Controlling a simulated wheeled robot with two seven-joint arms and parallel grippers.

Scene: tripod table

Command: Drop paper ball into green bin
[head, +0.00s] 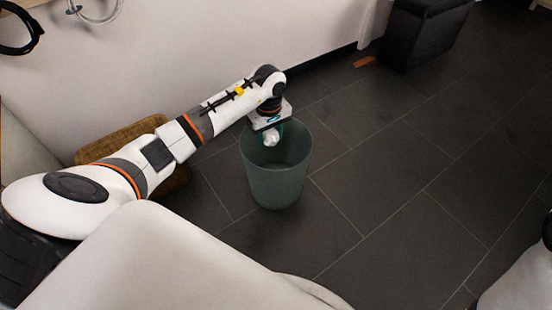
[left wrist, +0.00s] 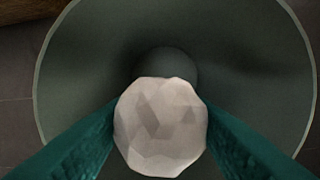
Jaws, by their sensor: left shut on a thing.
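The green bin (head: 277,185) stands upright on the dark tiled floor, right of centre of my left arm's reach in the head view. In the left wrist view the round rim and inner wall of the bin (left wrist: 240,60) fill most of the picture. My left gripper (head: 271,136) points down over the bin's opening. It is shut on the white faceted paper ball (left wrist: 160,127), which sits between the two teal fingers. The paper ball also shows in the head view (head: 271,138), in front of the bin's inside. My right gripper is not in view.
A brown wicker basket (head: 125,138) stands by the wall behind my left arm. A dark box-like piece (head: 424,35) stands at the back right, with a small orange-brown item (head: 364,62) on the floor near it. The floor right of the bin is clear.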

